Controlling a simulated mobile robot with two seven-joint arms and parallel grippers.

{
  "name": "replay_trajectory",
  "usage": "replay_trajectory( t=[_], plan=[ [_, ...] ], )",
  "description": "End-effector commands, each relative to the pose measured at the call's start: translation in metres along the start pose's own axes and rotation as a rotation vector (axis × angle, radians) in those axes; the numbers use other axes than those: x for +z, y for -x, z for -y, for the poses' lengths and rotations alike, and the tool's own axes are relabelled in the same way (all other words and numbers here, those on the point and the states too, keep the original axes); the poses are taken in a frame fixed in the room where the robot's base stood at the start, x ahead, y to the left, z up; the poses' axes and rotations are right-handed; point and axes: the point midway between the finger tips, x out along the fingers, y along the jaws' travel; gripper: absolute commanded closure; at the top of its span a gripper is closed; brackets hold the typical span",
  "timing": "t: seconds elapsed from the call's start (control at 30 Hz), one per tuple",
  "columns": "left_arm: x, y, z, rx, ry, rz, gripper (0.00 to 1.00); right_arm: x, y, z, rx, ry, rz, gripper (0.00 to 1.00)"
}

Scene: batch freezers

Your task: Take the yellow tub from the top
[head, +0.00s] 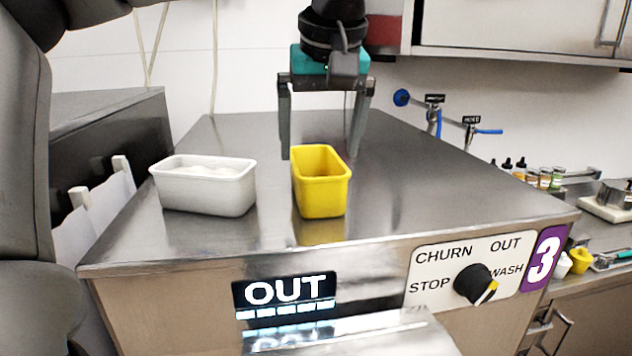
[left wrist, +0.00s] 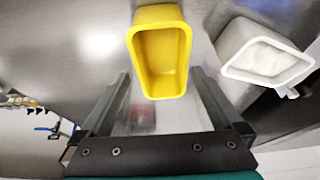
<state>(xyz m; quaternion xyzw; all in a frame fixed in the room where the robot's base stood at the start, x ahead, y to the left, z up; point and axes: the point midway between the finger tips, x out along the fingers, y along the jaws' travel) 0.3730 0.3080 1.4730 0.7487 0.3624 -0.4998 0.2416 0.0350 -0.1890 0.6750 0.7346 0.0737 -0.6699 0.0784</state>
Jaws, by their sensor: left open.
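The yellow tub (head: 320,190) stands upright and looks empty on the steel top (head: 400,190) of the freezer marked 3. My left gripper (head: 321,156) is open just behind and above the tub, with its fingers pointing down. In the left wrist view the yellow tub (left wrist: 161,60) lies beyond the open fingertips of the left gripper (left wrist: 157,75), roughly centred between them. Nothing is in its jaws. My right gripper is not in view.
A white tub (head: 204,186) with pale contents stands left of the yellow one. The front panel holds a dial (head: 475,284) and a lit OUT display (head: 285,292). Bottles and small yellow and white tubs sit on the right counter. A wall cabinet (head: 520,30) hangs above.

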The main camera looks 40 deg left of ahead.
Motion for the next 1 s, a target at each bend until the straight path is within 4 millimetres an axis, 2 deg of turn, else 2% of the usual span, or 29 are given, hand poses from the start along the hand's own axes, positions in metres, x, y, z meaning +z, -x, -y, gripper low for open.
replay_trajectory(
  t=[0.3, 0.6, 1.0],
  plan=[
    [0.002, -0.043, 0.004, -0.001, 0.001, 0.004, 0.00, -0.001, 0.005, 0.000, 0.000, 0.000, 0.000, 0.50],
    [0.002, -0.048, 0.004, 0.001, 0.001, 0.002, 0.00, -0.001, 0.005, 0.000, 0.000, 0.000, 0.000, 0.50],
    [0.002, -0.048, 0.004, 0.000, 0.001, 0.002, 0.44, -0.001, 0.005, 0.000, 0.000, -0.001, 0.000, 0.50]
  ],
)
